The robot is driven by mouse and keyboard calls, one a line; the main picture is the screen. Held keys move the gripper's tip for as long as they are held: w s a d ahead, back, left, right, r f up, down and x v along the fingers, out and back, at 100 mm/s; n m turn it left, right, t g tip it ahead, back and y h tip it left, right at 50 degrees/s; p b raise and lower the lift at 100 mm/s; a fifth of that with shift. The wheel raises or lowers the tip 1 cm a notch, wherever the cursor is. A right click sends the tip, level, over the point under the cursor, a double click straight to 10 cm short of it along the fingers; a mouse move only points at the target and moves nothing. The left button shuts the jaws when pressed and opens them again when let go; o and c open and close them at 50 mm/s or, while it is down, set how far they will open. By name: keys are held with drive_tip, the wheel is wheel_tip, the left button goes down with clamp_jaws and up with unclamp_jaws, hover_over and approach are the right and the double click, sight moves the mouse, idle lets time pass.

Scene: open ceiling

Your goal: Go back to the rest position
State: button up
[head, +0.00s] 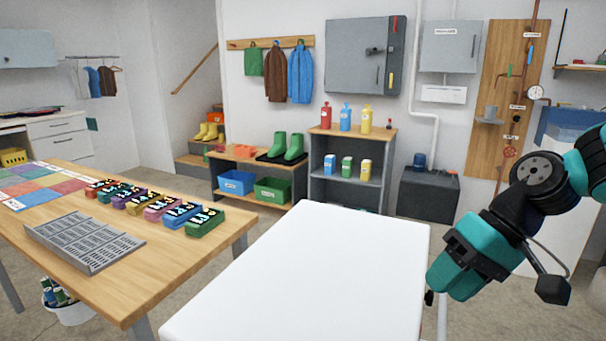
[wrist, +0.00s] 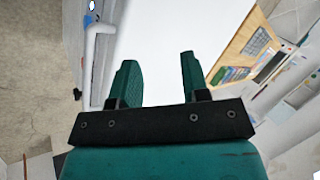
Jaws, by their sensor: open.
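My gripper (head: 432,297) is at the right in the head view, teal and black, pointing down beside the right edge of the white surface (head: 310,265). In the wrist view my gripper (wrist: 158,75) shows two teal fingers standing well apart with nothing between them. The white surface (wrist: 160,30) shows beyond the fingers there. The fingertips are mostly hidden behind the gripper body in the head view.
A wooden table (head: 150,285) at the left bears a grey slotted rack (head: 85,240) and several coloured labelled blocks (head: 172,215). A shelf unit (head: 350,185) with bottles and boxes stands behind. The white surface is bare, and floor is open at the lower right.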

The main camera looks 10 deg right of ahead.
drive_tip(key=s+a+r+n+h, duration=0.3)
drive_tip(key=s+a+n, duration=0.3)
drive_tip(key=s+a, duration=0.5)
wheel_tip(320, 180, up, 12)
drive_tip(key=d+p, duration=0.1)
drive_tip(key=p, duration=1.1)
drive_tip(key=shift+s+r, duration=0.2)
drive_tip(key=shift+s, duration=0.2)
